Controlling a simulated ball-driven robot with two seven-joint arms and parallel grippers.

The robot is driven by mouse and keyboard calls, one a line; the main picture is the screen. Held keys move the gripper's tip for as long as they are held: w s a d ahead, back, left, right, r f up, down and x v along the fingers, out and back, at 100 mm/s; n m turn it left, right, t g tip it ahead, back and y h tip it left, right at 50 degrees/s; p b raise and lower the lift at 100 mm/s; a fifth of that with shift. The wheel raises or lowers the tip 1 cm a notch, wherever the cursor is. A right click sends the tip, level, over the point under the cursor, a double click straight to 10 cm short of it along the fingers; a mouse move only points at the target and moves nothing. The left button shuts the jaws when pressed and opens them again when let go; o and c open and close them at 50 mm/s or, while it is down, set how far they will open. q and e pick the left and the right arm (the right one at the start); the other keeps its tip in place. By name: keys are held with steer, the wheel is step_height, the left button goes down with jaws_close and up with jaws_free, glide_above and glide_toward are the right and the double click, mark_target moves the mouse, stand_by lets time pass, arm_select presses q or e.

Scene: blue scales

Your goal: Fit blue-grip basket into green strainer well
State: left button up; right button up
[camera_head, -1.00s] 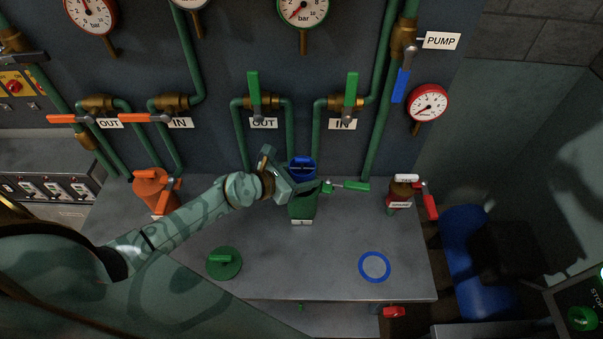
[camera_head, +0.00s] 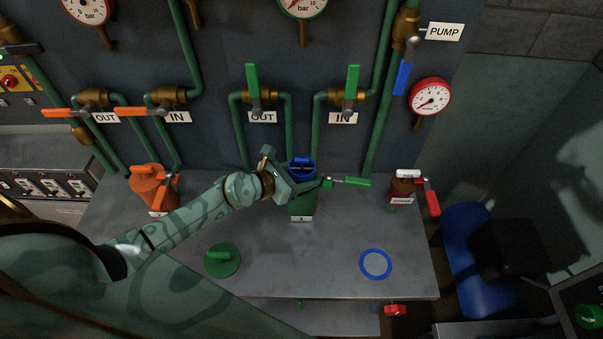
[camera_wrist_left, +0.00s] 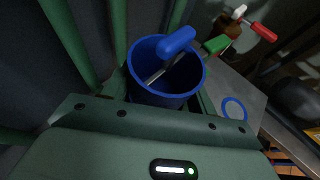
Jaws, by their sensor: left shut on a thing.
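The blue-grip basket (camera_head: 302,162) is a blue cup with a round rim and a blue grip across its top. The wrist view shows its open top (camera_wrist_left: 143,58) and grip (camera_wrist_left: 178,41). The green strainer well (camera_head: 302,205) stands at the back middle of the bench, with a white label at its foot. My left gripper (camera_head: 300,184) is shut on the basket, at the top of the well. The basket looks upright and lined up over the well. The gripper hides the basket's lower part, so I cannot tell how deep it sits. My right gripper is out of view.
A green lid (camera_head: 222,261) and a blue ring (camera_head: 375,264) lie on the bench (camera_head: 300,260). An orange strainer (camera_head: 150,187) stands left and a red-brown one (camera_head: 403,190) right. A green-handled valve (camera_head: 350,181) sticks out beside the well. Green pipes rise behind.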

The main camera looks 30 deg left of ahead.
arm_select(q)
steer(key=shift+f, duration=0.4)
steer(key=o, duration=1.1)
